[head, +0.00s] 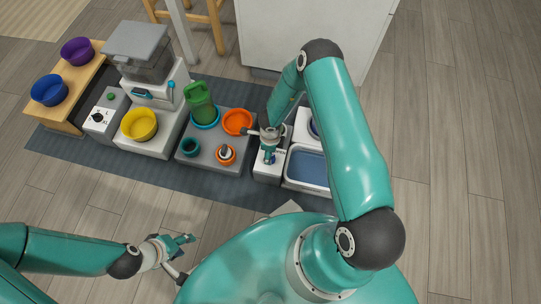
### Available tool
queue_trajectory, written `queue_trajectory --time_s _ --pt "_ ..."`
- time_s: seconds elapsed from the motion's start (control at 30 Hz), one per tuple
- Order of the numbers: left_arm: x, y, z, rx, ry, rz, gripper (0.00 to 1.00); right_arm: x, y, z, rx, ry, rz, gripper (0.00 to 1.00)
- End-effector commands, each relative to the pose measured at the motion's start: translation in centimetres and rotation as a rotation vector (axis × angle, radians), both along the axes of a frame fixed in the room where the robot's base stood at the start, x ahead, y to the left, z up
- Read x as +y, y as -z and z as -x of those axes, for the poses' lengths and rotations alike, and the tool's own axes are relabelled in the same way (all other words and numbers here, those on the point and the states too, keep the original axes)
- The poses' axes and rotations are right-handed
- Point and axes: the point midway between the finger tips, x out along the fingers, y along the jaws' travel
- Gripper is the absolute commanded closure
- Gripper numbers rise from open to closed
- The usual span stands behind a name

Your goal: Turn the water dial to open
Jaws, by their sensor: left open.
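A small blue knob (272,158) sits on a narrow white block beside the blue basin (305,170); it looks like the water dial. My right gripper (268,146) reaches down from above, right over the knob, and partly covers it. Whether its fingers touch the knob, and how far apart they are, I cannot tell. A black dial (97,117) with marks around it sits on a grey box at the left, far from both grippers. My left gripper (183,242) is open and empty over the floor, in front of the mat.
A grey tray (207,158) holds a green jug (200,104), orange bowl (237,121), teal cup (190,147) and orange ring piece (226,154). A feeder (150,95) with a yellow bowl (139,124) stands left. Purple (77,51) and blue bowls (49,90) sit on a wooden stand.

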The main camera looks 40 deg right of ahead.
Motion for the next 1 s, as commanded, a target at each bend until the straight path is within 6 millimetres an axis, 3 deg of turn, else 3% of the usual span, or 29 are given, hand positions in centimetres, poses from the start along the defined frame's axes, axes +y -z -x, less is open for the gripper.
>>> queue_trajectory --time_s 0.2,0.4,1.0 --pt "0.0 0.0 0.0 0.000 0.000 0.000 0.54 -0.1 -4.6 0.0 -0.001 0.000 0.002 0.33" --pt "0.0 0.0 0.0 0.000 0.000 0.000 0.54 0.0 -7.0 0.1 0.001 0.000 0.002 0.33" --pt "0.0 0.1 0.0 0.000 0.000 0.000 0.54 0.0 -7.5 0.1 0.002 -0.001 0.000 0.33"
